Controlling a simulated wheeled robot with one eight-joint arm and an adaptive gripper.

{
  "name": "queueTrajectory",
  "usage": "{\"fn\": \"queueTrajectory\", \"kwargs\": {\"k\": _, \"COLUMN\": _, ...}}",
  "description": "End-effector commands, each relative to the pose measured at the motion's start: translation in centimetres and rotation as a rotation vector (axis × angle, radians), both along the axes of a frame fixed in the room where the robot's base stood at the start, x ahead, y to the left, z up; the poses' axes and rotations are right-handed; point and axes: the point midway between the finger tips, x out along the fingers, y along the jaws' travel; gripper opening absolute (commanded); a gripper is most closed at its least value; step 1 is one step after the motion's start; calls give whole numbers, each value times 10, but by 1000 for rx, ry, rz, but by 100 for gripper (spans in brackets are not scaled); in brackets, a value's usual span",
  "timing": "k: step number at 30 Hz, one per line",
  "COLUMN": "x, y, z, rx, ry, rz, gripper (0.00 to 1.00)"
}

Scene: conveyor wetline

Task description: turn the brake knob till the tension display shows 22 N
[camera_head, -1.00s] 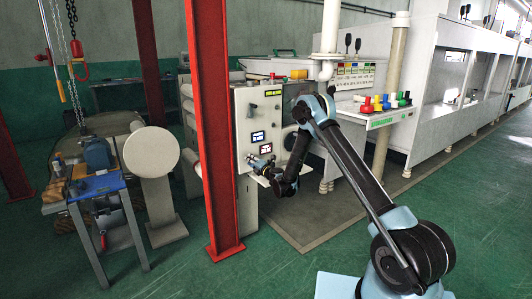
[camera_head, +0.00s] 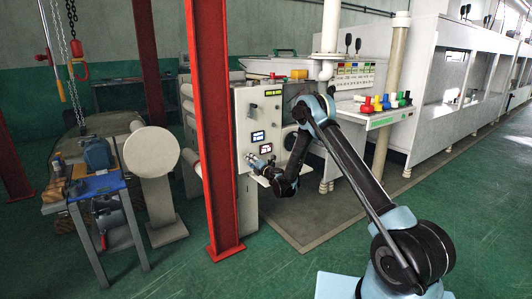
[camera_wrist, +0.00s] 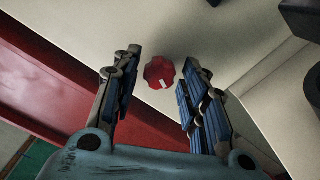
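The red brake knob (camera_wrist: 159,72) shows in the wrist view on a pale panel, with a white mark at its lower edge. My gripper (camera_wrist: 155,66) is open, one blue-padded finger on each side of the knob; no contact shows. In the head view my gripper (camera_head: 258,164) is at the lower part of the white control panel (camera_head: 243,108), and the knob is hidden there. Two small lit displays, a bluish one (camera_head: 257,137) and a reddish one (camera_head: 265,148), sit just above the gripper. Their figures are too small to read.
A red steel column (camera_head: 208,110) stands close left of the panel. In the wrist view a red beam (camera_wrist: 60,90) runs at the left and a dark part (camera_wrist: 302,15) juts in at top right. A blue-topped bench (camera_head: 97,186) stands far left.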

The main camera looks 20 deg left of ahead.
Motion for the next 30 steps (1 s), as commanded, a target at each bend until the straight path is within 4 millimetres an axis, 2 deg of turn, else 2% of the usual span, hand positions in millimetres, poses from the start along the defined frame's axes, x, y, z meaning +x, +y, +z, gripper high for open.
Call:
{"fn": "queueTrajectory", "kwargs": {"k": 22, "x": -34, "y": -41, "z": 0, "rx": 0, "ry": 0, "rz": -1, "gripper": 40}}
{"fn": "queueTrajectory", "kwargs": {"k": 30, "x": -39, "y": -47, "z": 0, "rx": 0, "ry": 0, "rz": -1, "gripper": 40}}
